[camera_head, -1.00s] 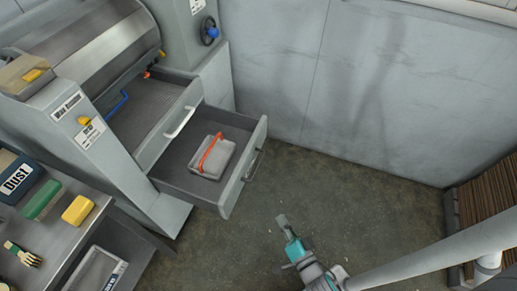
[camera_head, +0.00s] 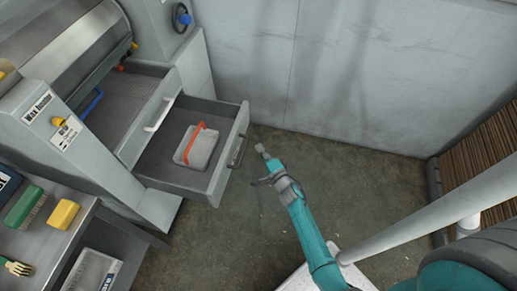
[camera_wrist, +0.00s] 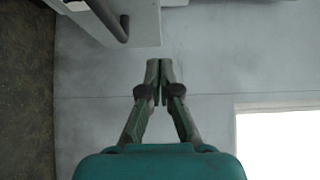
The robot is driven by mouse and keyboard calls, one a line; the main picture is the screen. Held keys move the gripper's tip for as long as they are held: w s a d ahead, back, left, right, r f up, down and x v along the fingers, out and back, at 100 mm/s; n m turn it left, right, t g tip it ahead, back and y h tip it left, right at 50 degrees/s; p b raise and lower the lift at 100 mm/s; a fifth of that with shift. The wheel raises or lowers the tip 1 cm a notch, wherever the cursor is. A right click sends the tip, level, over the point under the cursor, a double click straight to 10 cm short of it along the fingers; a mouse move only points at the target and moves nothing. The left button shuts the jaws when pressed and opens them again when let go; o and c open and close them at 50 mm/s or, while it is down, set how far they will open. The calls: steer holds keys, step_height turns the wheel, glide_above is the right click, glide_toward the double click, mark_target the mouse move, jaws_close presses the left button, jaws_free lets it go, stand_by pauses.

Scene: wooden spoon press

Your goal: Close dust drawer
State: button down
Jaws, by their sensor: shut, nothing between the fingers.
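The dust drawer (camera_head: 160,178) is the lower of two grey drawers pulled out of the machine. It stands open and holds a grey tray with an orange handle (camera_head: 197,147). Its front panel (camera_head: 228,155) carries a dark bar handle (camera_head: 238,150). My gripper (camera_head: 262,151) is shut and empty, just right of the drawer front, with a small gap to the handle in the head view. In the wrist view the shut fingers (camera_wrist: 159,68) point past a pale panel with a dark bar handle (camera_wrist: 108,22) at the upper left.
The upper drawer (camera_head: 125,105), with a pale handle, is also pulled out. A bench (camera_head: 62,240) with a green brush (camera_head: 25,208) and yellow block (camera_head: 63,214) stands at left. A wall (camera_head: 330,75) is behind. Stacked brown boards (camera_head: 480,180) stand at right. The floor between is clear.

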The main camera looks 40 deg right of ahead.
glide_toward(238, 128)
steer(key=w+d, duration=0.3)
steer(key=shift+w+a+r, duration=0.15)
steer(key=shift+w+a, duration=0.5)
steer(key=shift+w, duration=0.2)
steer(key=shift+w+a, duration=0.45)
steer(key=shift+w, duration=0.2)
